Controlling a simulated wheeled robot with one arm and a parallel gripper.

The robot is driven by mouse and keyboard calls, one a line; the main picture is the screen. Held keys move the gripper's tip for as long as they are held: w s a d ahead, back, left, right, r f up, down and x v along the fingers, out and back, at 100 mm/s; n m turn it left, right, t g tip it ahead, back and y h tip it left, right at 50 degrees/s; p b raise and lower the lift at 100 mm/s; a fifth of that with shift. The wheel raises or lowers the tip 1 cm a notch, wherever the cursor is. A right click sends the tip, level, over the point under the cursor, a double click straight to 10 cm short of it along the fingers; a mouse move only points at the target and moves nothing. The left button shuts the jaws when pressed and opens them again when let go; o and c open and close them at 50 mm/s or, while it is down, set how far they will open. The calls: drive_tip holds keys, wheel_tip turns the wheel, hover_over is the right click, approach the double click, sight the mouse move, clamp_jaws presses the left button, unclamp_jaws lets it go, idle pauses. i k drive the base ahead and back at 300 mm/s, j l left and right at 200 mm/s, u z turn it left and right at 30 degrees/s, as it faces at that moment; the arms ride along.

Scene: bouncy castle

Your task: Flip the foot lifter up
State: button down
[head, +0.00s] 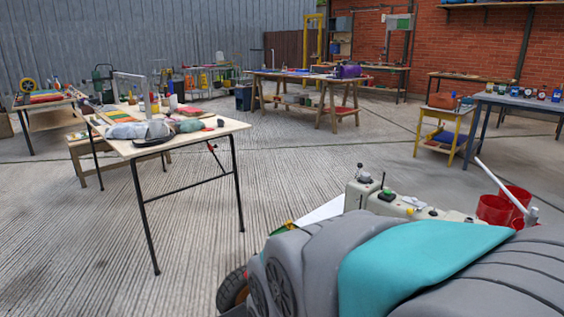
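I cannot pick out a foot lifter for certain. At the lower right a beige machine-like body (423,209) carries small knobs and a dark upright lever (383,180). A slanted white bar (490,178) rises behind it, beside red buckets (495,208); I cannot tell what it belongs to. A large grey and teal bulk (400,265) fills the near right and hides the lower part of the beige body. My gripper is not in view.
A wooden table (215,133) with thin black legs stands left of centre, holding cloth bundles and bottles. More workbenches, including a long one (300,75) and a blue-grey one (510,101), stand farther back. A black wheel (233,291) shows near the bottom. Concrete floor (95,240) is open at front left.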

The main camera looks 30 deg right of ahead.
sight(360, 164)
drive_tip(key=i+z, duration=0.1)
drive_tip(key=z, duration=0.35)
drive_tip(key=i+j+z, duration=0.1)
drive_tip(key=z, duration=0.4)
drive_tip(key=i+j+z, duration=0.15)
drive_tip(key=j, duration=0.25)
drive_tip(key=i+j+z, duration=0.1)
drive_tip(key=j, duration=0.3)
drive_tip(key=i+j+z, duration=0.15)
drive_tip(key=j, duration=0.25)
drive_tip(key=i+j+z, duration=0.1)
drive_tip(key=j, duration=0.35)
drive_tip(key=i+j+z, duration=0.15)
drive_tip(key=j, duration=0.25)
drive_tip(key=i, duration=0.1)
